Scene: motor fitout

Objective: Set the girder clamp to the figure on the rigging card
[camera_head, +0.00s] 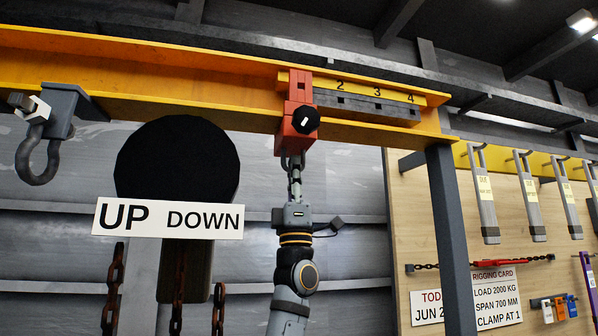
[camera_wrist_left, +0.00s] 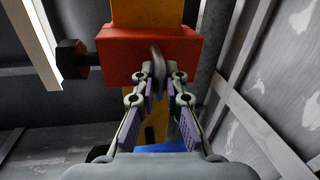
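The girder clamp (camera_head: 300,112) is a red block on the yellow girder (camera_head: 215,100), with a black knob (camera_head: 306,119) on its front. It sits left of the 2 on the scale (camera_head: 372,88), which shows 2, 3 and 4; any mark behind the clamp is hidden. The rigging card (camera_head: 495,297) reads "CLAMP AT 1". My left gripper (camera_head: 294,165) is directly below the clamp. In the left wrist view its fingers (camera_wrist_left: 161,78) close around the grey ring (camera_wrist_left: 157,65) under the red clamp (camera_wrist_left: 150,52). My right gripper is not in view.
A dark round hoist body (camera_head: 178,160) with an "UP DOWN" plate (camera_head: 168,218) and rusty chains hangs left of my arm. A shackle (camera_head: 38,150) hangs at the girder's left end. A grey post (camera_head: 452,240) stands right, before a tool board (camera_head: 420,230).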

